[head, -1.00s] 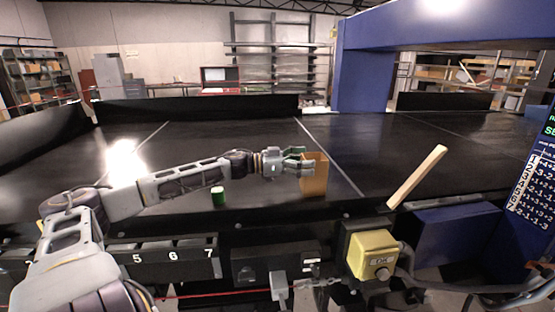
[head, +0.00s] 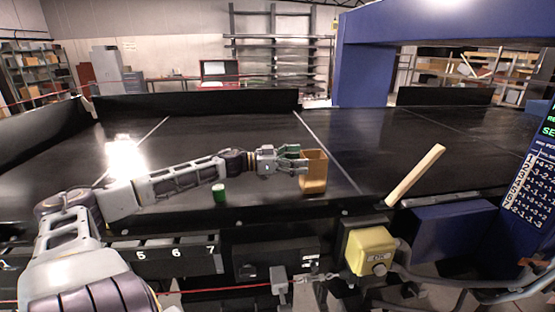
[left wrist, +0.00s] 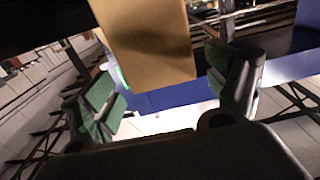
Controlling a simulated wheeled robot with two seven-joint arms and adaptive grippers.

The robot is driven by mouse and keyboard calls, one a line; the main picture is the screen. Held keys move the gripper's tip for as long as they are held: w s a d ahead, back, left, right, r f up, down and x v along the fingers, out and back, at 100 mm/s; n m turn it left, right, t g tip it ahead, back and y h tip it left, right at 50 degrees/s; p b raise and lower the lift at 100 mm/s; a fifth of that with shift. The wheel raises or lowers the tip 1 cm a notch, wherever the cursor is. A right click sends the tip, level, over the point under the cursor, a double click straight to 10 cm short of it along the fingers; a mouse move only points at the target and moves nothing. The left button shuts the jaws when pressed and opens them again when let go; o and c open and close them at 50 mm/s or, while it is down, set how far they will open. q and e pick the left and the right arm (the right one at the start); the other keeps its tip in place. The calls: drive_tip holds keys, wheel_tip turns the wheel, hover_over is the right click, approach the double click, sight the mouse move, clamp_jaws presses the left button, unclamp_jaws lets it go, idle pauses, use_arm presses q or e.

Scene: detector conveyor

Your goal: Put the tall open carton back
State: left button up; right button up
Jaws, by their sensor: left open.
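The tall open carton (head: 314,172) is tan and stands upright on the black conveyor in the head view, its open top facing up. My left gripper (head: 296,159) is at the carton's left side, its fingers reaching toward it. In the left wrist view the carton (left wrist: 150,45) fills the upper middle, and the green-padded fingers of the left gripper (left wrist: 172,90) are spread apart with the carton ahead of and between them. Whether a finger touches the carton cannot be told. My right gripper is not in view.
A small green can (head: 219,193) stands on the conveyor (head: 240,137) below my left forearm. A blue detector frame (head: 365,65) stands behind. The belt's middle is mostly clear.

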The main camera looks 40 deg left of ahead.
use_arm(q)
drive_tip(key=shift+s+a, duration=0.2)
drive_tip(key=p+v, duration=0.2)
drive_tip(key=v, duration=0.4)
drive_tip(key=shift+s+a+p, duration=0.2)
drive_tip(key=shift+s+p, duration=0.05)
drive_tip(key=shift+p, duration=0.15)
idle(1.0)
